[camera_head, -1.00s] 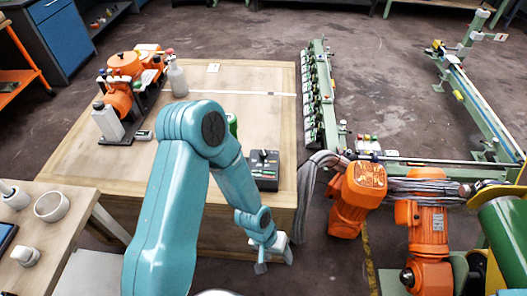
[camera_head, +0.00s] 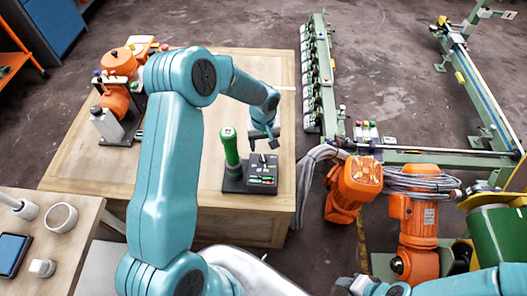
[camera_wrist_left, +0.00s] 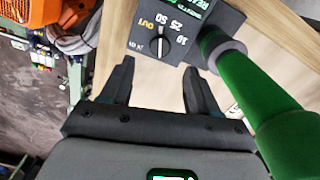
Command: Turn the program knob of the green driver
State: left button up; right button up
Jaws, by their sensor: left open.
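The green driver (camera_head: 231,148) stands upright at the left of a dark control box (camera_head: 262,180) near the table's front right. In the left wrist view the driver (camera_wrist_left: 265,110) runs down the right side. The program knob (camera_wrist_left: 163,42) is a small dark dial with a white pointer line, among printed numbers and words on the box's face. My left gripper (camera_head: 264,138) is above the box's far part. In the left wrist view my left gripper (camera_wrist_left: 158,75) is open and empty, its fingertips apart from the knob. My right gripper does not show.
An orange machine (camera_head: 118,85) stands at the table's back left. A green rail with several modules (camera_head: 318,80) runs beyond the table's right edge. Orange motors (camera_head: 352,188) and grey cables are at the right. The wooden table top (camera_head: 190,195) is bare left of the driver.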

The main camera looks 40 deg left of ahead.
aim_at(263, 158)
pick_arm(q)
notch_tip(263, 158, down, 7)
jog(key=shift+d+p, duration=0.1)
jog(key=shift+p, duration=0.5)
jog(key=c, duration=1)
